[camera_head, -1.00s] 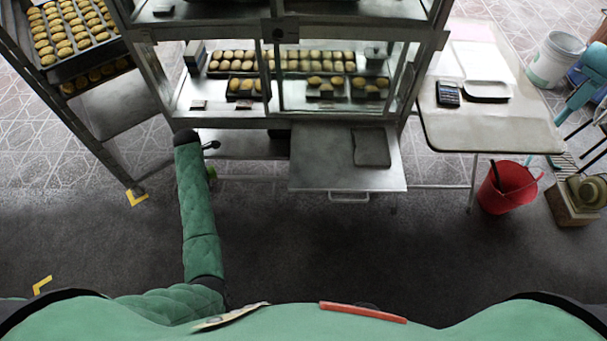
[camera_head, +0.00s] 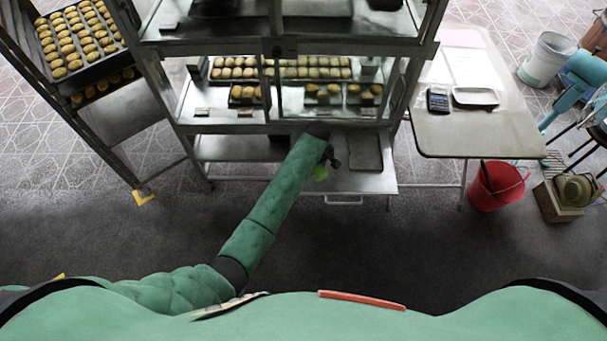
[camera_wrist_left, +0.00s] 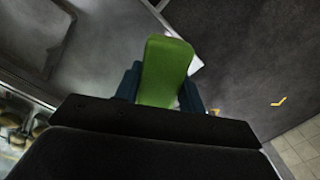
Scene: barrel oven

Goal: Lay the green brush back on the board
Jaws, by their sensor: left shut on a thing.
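My left gripper (camera_head: 329,163) is shut on the green brush (camera_head: 320,173). In the left wrist view the brush (camera_wrist_left: 165,70) shows as a green block between two dark blue fingers (camera_wrist_left: 160,92). In the head view the gripper and brush appear over the pull-out metal board (camera_head: 350,184), near its left side. Whether the brush touches the board cannot be told. A dark grey flat slab (camera_head: 366,153) lies on the board to the right of the gripper. My left forearm hides the board's left part. My right gripper is not in view.
A glass-fronted cabinet (camera_head: 285,122) with trays of buns stands behind the board. A side table (camera_head: 480,135) with a calculator (camera_head: 438,100) and white tray (camera_head: 475,97) is at right, with a red bucket (camera_head: 497,186) below. A bun rack (camera_head: 120,112) stands at left.

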